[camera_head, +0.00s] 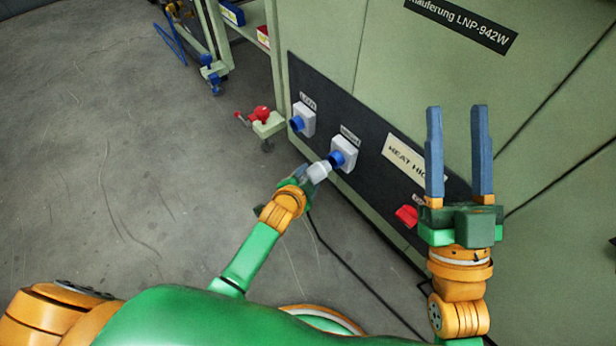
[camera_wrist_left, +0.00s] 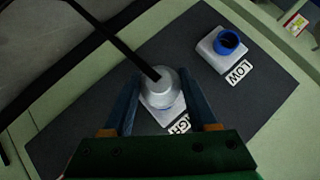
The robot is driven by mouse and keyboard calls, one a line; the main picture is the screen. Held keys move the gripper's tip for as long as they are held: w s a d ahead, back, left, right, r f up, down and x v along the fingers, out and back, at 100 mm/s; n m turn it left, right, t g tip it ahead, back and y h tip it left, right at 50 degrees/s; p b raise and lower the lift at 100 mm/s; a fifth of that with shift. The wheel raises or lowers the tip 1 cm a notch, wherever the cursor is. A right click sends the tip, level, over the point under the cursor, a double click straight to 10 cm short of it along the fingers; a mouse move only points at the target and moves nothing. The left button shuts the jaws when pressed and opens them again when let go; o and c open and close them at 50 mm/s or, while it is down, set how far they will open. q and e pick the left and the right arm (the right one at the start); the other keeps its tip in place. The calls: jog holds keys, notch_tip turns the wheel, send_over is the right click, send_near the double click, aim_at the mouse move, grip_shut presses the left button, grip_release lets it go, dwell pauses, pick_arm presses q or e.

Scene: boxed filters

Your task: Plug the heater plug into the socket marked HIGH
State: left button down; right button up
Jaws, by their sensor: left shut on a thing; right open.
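My left gripper (camera_head: 308,177) is shut on the pale grey heater plug (camera_head: 319,171), which also shows between the fingers in the left wrist view (camera_wrist_left: 161,90). A black cable runs from the plug. The plug points at the blue opening of the HIGH socket (camera_head: 346,152), a white box on the dark panel. Blue still shows beside the plug in the head view; I cannot tell whether they touch. In the wrist view the plug covers most of this socket (camera_wrist_left: 165,117). The LOW socket (camera_head: 305,118) is empty, up and left of it. My right gripper (camera_head: 457,110) is open and empty.
A sign (camera_head: 403,157) reading HEAT HIGH and a red knob (camera_head: 406,215) are on the panel, right of the sockets. My right fingers stand in front of the panel's right end. A red clamp-like part (camera_head: 262,115) juts out left of the LOW socket. The floor at left is open.

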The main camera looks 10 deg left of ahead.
aim_at(319, 171)
pick_arm(q)
jog(key=shift+r, duration=0.1)
dwell(0.3)
jog(key=shift+p, duration=0.3)
dwell(0.3)
jog(key=shift+w+d, duration=0.1)
jog(key=shift+w+d, duration=0.3)
jog(key=shift+w, duration=0.15)
jog(key=shift+w+d+b, duration=0.2)
jog(key=shift+w+b, duration=0.05)
jog(key=shift+b, duration=0.05)
jog(key=shift+w+d+b, duration=0.5)
jog(key=shift+w+d, duration=0.05)
jog(key=shift+w, duration=0.15)
